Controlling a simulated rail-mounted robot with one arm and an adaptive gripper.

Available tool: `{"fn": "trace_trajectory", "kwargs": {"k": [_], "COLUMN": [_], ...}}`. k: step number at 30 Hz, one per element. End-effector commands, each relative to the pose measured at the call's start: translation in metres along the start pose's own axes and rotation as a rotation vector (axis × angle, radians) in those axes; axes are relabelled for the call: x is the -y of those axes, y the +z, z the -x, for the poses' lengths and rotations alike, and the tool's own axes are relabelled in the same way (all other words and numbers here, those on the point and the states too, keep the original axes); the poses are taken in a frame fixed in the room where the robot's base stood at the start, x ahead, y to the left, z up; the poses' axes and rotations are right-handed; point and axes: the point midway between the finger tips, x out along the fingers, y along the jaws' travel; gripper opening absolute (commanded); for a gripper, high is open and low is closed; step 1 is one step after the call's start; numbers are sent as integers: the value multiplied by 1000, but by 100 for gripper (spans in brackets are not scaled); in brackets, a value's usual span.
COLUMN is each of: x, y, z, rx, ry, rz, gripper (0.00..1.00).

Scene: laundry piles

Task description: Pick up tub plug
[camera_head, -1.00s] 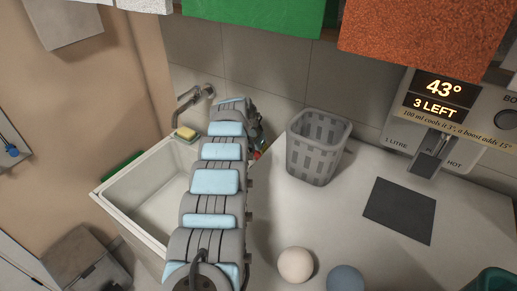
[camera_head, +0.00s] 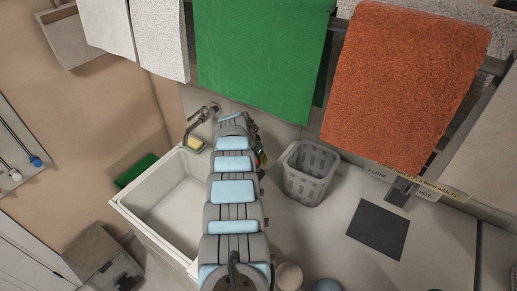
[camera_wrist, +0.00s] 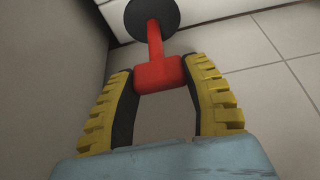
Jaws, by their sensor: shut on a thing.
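The tub plug (camera_wrist: 153,42) shows in the wrist view as a black disc on a red stem with a red block-shaped grip. My gripper (camera_wrist: 160,74) has its two yellow ribbed fingers closed on the red block, one on each side. The disc points away from the gripper, near a pale edge. I cannot tell whether the disc touches anything.
A white sink (camera_head: 174,207) lies left of my arm, with a tap (camera_head: 201,113) and a yellow sponge (camera_head: 195,144). A grey basket (camera_head: 311,174) stands right of the gripper. A green towel (camera_head: 262,60) and an orange towel (camera_head: 405,85) hang above.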

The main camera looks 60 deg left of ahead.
Motion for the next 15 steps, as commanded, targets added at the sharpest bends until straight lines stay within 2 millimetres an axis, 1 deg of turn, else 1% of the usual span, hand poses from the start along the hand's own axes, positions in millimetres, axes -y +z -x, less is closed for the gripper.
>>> {"fn": "trace_trajectory", "kwargs": {"k": [1,15], "x": [0,0], "y": [1,30], "z": [8,21], "rx": [4,2], "ry": [-1,-1], "rz": [1,0], "gripper": [9,9]}}
